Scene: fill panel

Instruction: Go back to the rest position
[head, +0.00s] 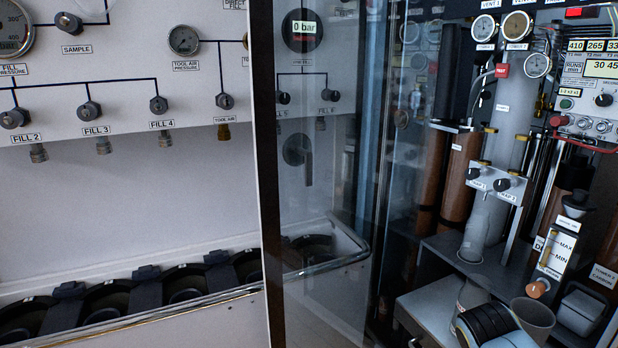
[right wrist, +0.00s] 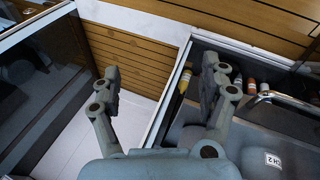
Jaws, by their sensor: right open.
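My right gripper (right wrist: 160,82) shows in the right wrist view with its two grey fingers wide apart. It is open and nothing is between the fingers. Behind the gap are a wood-slatted wall, a pale tiled floor and the light edge of a counter. In the head view I cannot make out either gripper. My left gripper is in no view.
The fill panel (head: 190,185) has gauges and knobs above a trough (head: 215,300) of round wells. A glass door (head: 320,180) stands in front. Tall cylinders (head: 500,115) and a beaker (head: 533,317) are on the right. Small bottles (right wrist: 250,87) lie right of my right gripper.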

